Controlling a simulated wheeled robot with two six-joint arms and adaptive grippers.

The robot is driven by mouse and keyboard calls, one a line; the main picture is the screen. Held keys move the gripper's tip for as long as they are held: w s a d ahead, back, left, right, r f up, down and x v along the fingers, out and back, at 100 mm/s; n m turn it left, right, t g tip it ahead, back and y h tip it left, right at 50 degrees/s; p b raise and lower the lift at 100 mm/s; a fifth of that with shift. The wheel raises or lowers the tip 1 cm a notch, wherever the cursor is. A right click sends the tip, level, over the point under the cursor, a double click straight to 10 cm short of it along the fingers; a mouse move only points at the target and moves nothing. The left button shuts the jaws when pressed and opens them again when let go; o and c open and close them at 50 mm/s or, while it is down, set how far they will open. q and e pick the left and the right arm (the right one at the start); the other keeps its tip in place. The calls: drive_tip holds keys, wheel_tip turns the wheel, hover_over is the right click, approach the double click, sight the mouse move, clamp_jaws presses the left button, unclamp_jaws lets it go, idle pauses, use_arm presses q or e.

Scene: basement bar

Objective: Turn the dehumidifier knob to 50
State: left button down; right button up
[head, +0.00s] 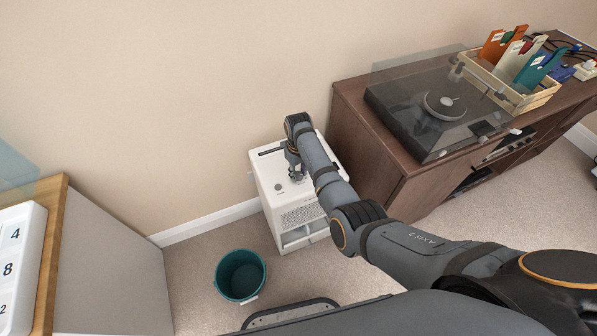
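The white dehumidifier (290,215) stands on the carpet against the wall, left of the wooden cabinet. My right arm reaches over it from the right. My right gripper (296,175) points down at its top panel, and its fingertips are at or just above the surface. A small grey round spot (278,187) shows on the top, left of the fingers. I cannot tell whether it is the knob. Any dial marks are too small to read, and part of the top is hidden by my arm. Whether the fingers are open or shut on something is unclear. My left gripper is out of view.
A teal bucket (241,275) stands on the carpet in front of the dehumidifier. The cabinet (372,165) on the right carries a turntable (440,108) and a wooden crate (535,99) of records. A wood-topped counter (50,250) with a numbered white object (18,262) is at left.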

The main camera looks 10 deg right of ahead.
clamp_jaws()
drive_tip(key=shift+r+n+p, duration=0.2)
drive_tip(key=shift+n+p, duration=0.8)
drive_tip(key=shift+p, duration=0.1)
drive_tip(key=n+p, duration=0.1)
drive_tip(key=n, duration=0.1)
drive_tip(key=shift+n+p, duration=0.35)
drive_tip(key=shift+n, duration=0.05)
drive_tip(key=n+p, duration=0.1)
drive_tip(key=n, duration=0.2)
drive_tip(key=shift+f+n, duration=0.1)
drive_tip(key=shift+n, duration=0.2)
drive_tip(key=shift+f+n+p, duration=0.1)
drive_tip(key=shift+n+p, duration=0.45)
drive_tip(key=shift+n, duration=1.05)
